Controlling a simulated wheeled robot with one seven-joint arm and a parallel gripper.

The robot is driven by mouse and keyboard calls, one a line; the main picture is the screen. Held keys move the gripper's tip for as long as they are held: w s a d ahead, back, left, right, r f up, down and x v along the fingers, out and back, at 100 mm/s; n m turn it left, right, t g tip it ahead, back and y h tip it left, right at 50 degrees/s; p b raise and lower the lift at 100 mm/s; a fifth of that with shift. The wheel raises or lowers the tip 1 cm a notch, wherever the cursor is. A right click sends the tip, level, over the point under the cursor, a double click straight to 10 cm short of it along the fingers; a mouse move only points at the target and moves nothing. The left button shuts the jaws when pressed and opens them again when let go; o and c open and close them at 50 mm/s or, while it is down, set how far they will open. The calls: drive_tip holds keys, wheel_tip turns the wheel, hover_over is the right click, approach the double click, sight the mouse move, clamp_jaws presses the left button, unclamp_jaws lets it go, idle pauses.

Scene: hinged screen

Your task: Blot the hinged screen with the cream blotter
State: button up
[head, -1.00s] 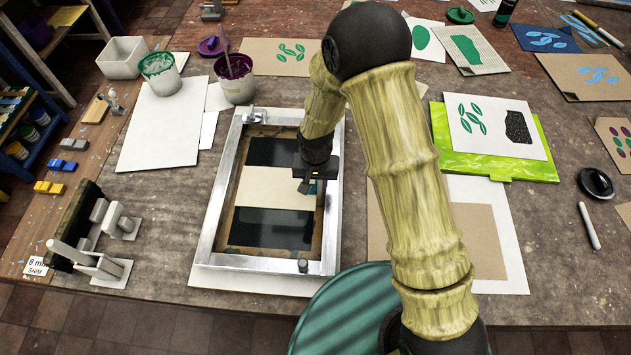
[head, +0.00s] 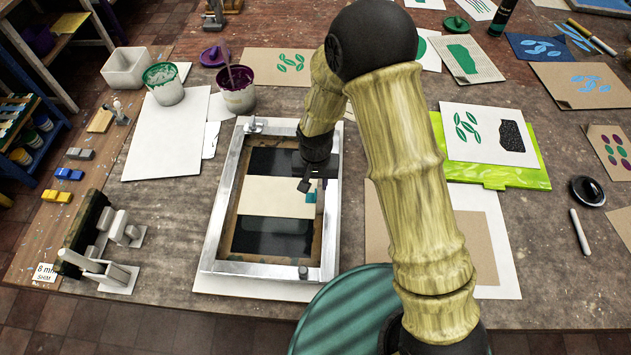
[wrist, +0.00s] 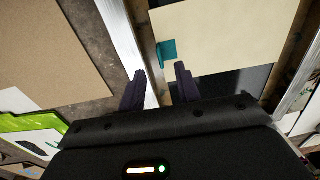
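The hinged screen (head: 213,232) is a silver metal frame lying flat on the bench, with a dark mesh (head: 270,235) inside it. The cream blotter (head: 268,196), a flat pale strip, lies across the middle of the screen, with dark bands above and below it. A teal tab (head: 311,197) sticks out at its right edge. In the wrist view the blotter (wrist: 220,30) and tab (wrist: 169,52) show near the top. My gripper (wrist: 160,72) is open and empty, its fingers apart just short of the tab. In the head view my gripper (head: 304,186) is over the screen's right side.
A hinge clamp (head: 253,125) sits on the frame's far edge and a dark knob (head: 303,272) on its near edge. Ink pots (head: 237,90) and a white sheet (head: 165,140) stand left. Upright blocks (head: 105,240) stand at left front.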

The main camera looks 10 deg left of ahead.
drive_tip(key=shift+r+p, duration=0.45)
drive_tip(key=shift+r, duration=0.4)
drive_tip(key=c, duration=0.3)
drive_tip(key=shift+w+d+r, duration=0.1)
drive_tip(key=shift+d+r, duration=0.1)
drive_tip(key=shift+d, duration=0.05)
drive_tip(key=c, duration=0.3)
drive_tip(key=shift+t, duration=0.3)
drive_tip(key=d+r, duration=0.1)
drive_tip(key=d, duration=0.1)
drive_tip(key=d+r, duration=0.2)
drive_tip(key=w+d+r, duration=0.1)
drive_tip(key=d+r, duration=0.1)
drive_tip(key=shift+r, duration=0.2)
clamp_jaws()
drive_tip(key=s+d+r, duration=0.3)
drive_tip(key=d+r, duration=0.1)
drive_tip(key=d, duration=0.2)
drive_tip(key=s+d+r+t, duration=0.1)
drive_tip(key=s+d+r, duration=0.2)
drive_tip(key=d+r, duration=0.1)
drive_tip(key=s+d+r+m, duration=0.1)
drive_tip(key=s+d+r, duration=0.1)
drive_tip(key=d+r, duration=0.2)
drive_tip(key=d, duration=0.3)
drive_tip(key=shift+s+d+t, duration=0.3)
drive_tip(key=shift+s+t, duration=0.1)
